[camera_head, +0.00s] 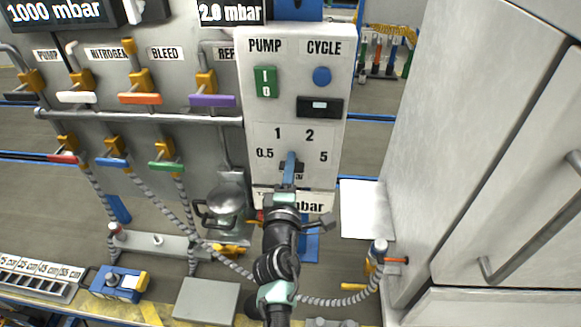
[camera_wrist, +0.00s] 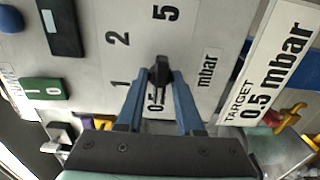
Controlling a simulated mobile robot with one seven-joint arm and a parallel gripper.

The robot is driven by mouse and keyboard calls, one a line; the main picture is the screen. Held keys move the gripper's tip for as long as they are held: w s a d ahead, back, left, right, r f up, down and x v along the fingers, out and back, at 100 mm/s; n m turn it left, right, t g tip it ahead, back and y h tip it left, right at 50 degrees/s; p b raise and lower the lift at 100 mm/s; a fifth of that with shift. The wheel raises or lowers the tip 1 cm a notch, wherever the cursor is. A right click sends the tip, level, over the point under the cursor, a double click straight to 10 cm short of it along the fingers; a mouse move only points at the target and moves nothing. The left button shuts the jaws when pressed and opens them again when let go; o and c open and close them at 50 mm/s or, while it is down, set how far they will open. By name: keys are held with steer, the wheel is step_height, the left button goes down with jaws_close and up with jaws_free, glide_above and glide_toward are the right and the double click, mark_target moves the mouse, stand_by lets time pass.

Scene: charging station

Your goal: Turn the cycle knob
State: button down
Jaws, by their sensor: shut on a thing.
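A white control panel (camera_head: 262,110) has the labels PUMP and CYCLE at its top. Under CYCLE is a round blue button (camera_head: 321,76). Lower down, a black dial knob (camera_wrist: 160,68) sits among the marks 0.5, 1, 2 and 5 mbar. My gripper (camera_head: 291,164) reaches the dial from below. In the wrist view its blue fingers (camera_wrist: 160,76) are closed on the black knob from both sides. The knob's bar lies along the line between 0.5 and 5. I cannot tell which end points. In the head view my fingers hide much of it.
A plate reading TARGET 0.5 mbar (camera_wrist: 270,65) is below the dial. A green pump switch (camera_head: 265,82) and a black display (camera_head: 320,107) are above. Valves with coloured handles (camera_head: 140,98) stand left. A pale cabinet (camera_head: 450,130) stands right.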

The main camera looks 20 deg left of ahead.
stand_by(0.3)
steer(key=c, duration=0.8)
jaws_free()
steer(key=shift+c, duration=0.2)
steer(key=p+v, duration=0.5)
steer(key=v, duration=0.8)
